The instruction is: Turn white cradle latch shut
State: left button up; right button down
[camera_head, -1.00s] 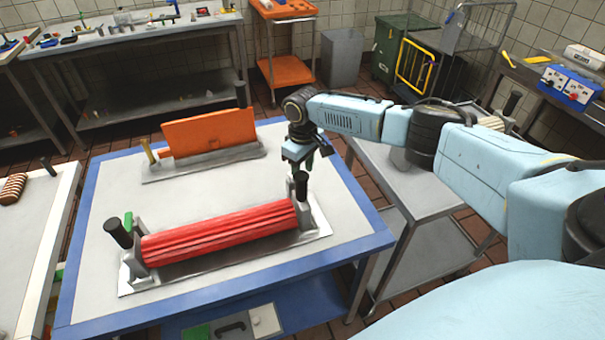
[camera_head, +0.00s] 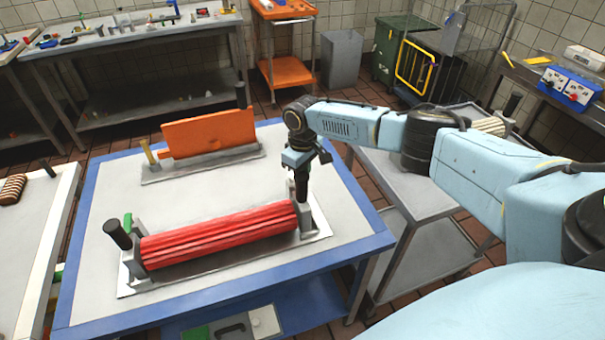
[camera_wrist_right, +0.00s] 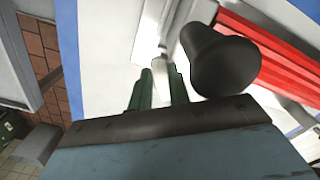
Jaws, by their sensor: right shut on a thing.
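The cradle (camera_head: 128,283) holds a long ribbed red roller (camera_head: 215,235) on the blue-edged table. A black-knobbed handle (camera_head: 301,188) stands at its right end, and its knob is large in the right wrist view (camera_wrist_right: 222,62). My right gripper (camera_head: 303,170) is low over that end. In the right wrist view its green fingers (camera_wrist_right: 159,88) are shut on a pale upright piece (camera_wrist_right: 163,72) beside the knob, which seems to be the white latch. The latch is mostly hidden between the fingers and is not distinct in the head view. My left gripper is out of view.
At the left end stand another black handle (camera_head: 117,233) and a green piece (camera_head: 128,221). An orange slab (camera_head: 208,132) stands in a second holder behind. The table between the holders is clear. A grey metal cart (camera_head: 400,185) stands to the right.

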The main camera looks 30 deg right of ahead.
jog(key=shift+a+r+m+p, duration=0.1)
jog(key=shift+a+m+p, duration=0.25)
jog(key=shift+m+p, duration=0.7)
jog(key=shift+a+f+m+p, duration=0.1)
jog(key=shift+a+m+p, duration=0.25)
jog(key=shift+m+p, duration=0.75)
jog(key=shift+a+r+m+p, duration=0.1)
jog(key=shift+a+m+p, duration=0.25)
jog(key=shift+m+p, duration=0.7)
jog(key=c, duration=1.3)
grip_release()
jog(key=shift+r, duration=0.1)
